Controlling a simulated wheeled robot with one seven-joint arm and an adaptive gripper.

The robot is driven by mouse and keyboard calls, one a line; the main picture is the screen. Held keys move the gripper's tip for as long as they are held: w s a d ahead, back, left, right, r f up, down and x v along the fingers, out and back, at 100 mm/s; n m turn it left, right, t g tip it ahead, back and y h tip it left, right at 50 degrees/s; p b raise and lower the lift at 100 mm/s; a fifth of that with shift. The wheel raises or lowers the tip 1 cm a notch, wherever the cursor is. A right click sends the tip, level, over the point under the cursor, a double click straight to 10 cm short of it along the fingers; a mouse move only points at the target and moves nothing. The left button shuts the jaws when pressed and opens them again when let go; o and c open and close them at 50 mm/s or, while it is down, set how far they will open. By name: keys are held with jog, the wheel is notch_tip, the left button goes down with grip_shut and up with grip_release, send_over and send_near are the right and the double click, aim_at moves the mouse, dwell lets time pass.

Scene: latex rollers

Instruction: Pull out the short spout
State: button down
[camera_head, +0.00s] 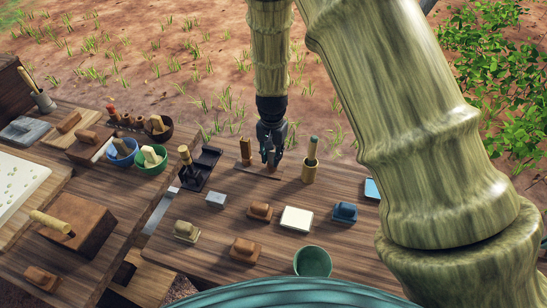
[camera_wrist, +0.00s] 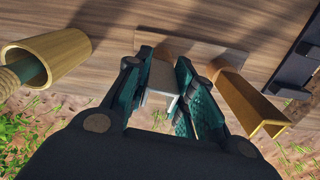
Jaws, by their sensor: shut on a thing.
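My gripper (camera_head: 270,157) points down over the back edge of the wooden table and is shut on the short spout. In the wrist view, the short spout (camera_wrist: 160,82) is between the two fingers (camera_wrist: 163,88), its near end pale grey and its far part brown. It stands at a flat wooden base (camera_wrist: 205,50); whether its foot is still seated there I cannot tell. A longer brown channel-shaped spout (camera_wrist: 242,100) stands beside it on the same base, and it also shows in the head view (camera_head: 246,150), left of my gripper. In the head view the fingers mostly hide the short spout.
A bamboo cup (camera_wrist: 50,58) with a green-ended stick stands close on the other side of my gripper; it also shows in the head view (camera_head: 309,171). Several small blocks and a green cup (camera_head: 312,263) stand nearer.

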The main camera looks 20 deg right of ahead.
jog(key=shift+w+r+p, duration=0.1)
jog(key=shift+r+p, duration=0.6)
jog(key=shift+r, duration=0.05)
dwell(0.7)
jog(key=shift+r+p, duration=2.2)
jog(key=shift+r, duration=0.7)
